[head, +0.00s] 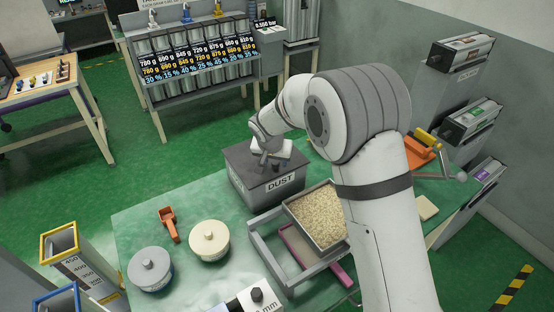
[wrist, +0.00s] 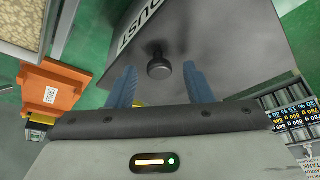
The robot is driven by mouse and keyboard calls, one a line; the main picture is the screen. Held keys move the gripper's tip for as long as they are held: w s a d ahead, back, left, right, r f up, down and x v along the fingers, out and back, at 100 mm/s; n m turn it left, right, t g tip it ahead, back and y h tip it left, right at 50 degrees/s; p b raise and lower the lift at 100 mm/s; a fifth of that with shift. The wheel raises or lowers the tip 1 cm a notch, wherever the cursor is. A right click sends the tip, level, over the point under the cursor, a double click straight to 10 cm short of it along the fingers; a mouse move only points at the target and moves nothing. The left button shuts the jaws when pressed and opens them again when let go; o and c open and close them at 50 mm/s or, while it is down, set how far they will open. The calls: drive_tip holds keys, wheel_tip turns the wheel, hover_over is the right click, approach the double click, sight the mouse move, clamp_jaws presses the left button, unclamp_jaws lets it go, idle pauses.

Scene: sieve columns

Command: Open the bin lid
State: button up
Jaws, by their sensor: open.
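The dust bin (head: 262,180) is a grey box labelled DUST, standing at the back of the green table. Its dark lid (head: 243,160) is closed on top. In the wrist view the lid (wrist: 200,30) fills the upper middle, and its round dark knob (wrist: 159,67) shows between my fingertips. My gripper (head: 265,158) is just above the lid in the head view. It is open and empty, with its two blue fingers (wrist: 160,82) on either side of the knob. I cannot tell whether the fingers touch the lid.
A sieve tray of grains (head: 318,215) sits on a grey frame in front of the bin. An orange scoop (head: 169,224), a cream lidded pot (head: 209,240) and a grey lidded pot (head: 150,268) stand left. An orange thing (wrist: 52,92) shows in the wrist view.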

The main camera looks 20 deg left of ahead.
drive_tip(key=shift+c, duration=0.4)
clamp_jaws()
